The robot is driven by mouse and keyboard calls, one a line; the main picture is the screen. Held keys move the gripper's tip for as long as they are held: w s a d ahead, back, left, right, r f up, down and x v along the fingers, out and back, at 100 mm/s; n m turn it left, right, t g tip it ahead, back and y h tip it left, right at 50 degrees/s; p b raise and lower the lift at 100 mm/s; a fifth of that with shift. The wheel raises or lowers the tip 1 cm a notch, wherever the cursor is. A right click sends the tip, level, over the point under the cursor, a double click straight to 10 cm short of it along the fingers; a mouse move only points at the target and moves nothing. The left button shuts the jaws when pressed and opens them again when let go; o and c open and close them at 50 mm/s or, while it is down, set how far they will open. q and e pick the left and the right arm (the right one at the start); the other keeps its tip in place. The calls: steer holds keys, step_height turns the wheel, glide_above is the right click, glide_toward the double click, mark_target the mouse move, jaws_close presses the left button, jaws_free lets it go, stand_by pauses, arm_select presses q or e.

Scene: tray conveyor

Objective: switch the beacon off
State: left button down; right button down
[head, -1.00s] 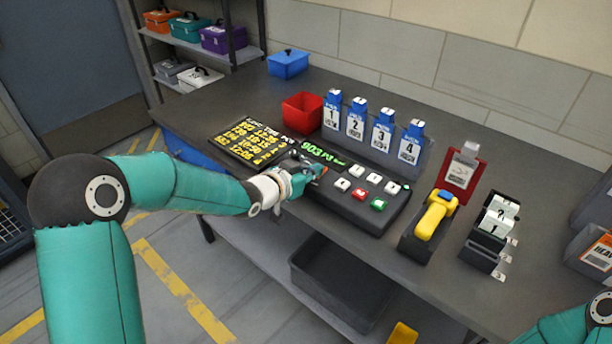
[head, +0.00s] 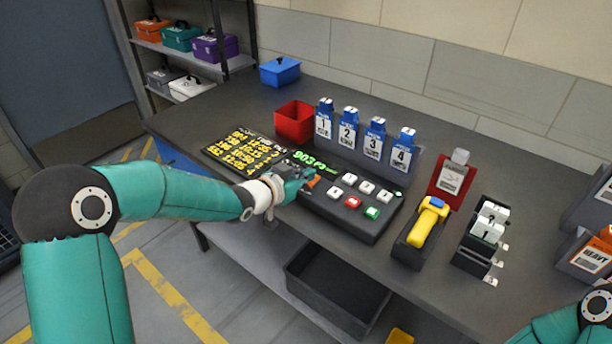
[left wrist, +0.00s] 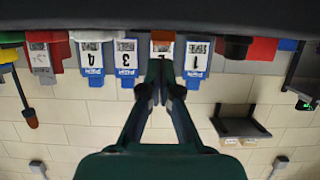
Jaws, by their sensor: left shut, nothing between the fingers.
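No beacon can be named for sure. In the left wrist view, turned upside down, an orange-tipped dark post (left wrist: 32,122) stands against the wall and may be it. On the table a dark console (head: 340,217) has a green-lit display (head: 308,158), several white keys (head: 367,187), a red key (head: 352,202) and a green key (head: 372,212). My left gripper (head: 312,182) is shut and empty, over the console's left end beside the white keys. I cannot tell whether it touches the console. My right gripper is out of view; only part of that arm shows.
A black board with yellow writing (head: 243,151) lies left of the console. Behind stand a red bin (head: 294,124) and several numbered blue card holders (head: 348,131). To the right are a yellow-handled tool in a holder (head: 424,226), a red stand (head: 450,178) and a black rack (head: 466,259).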

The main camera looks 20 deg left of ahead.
arm_select(q)
steer(key=shift+r+p, duration=0.35)
steer(key=shift+r, duration=0.15)
step_height(320, 180, up, 3)
steer(key=shift+s+f+p, duration=0.1)
steer(key=shift+s+p, duration=0.05)
steer(key=shift+p, duration=0.85)
steer(key=s+a+b, duration=0.1)
steer(key=s+a, duration=0.3)
steer(key=s, duration=0.5)
steer(key=shift+s+r, duration=0.25)
steer(key=shift+r, duration=0.2)
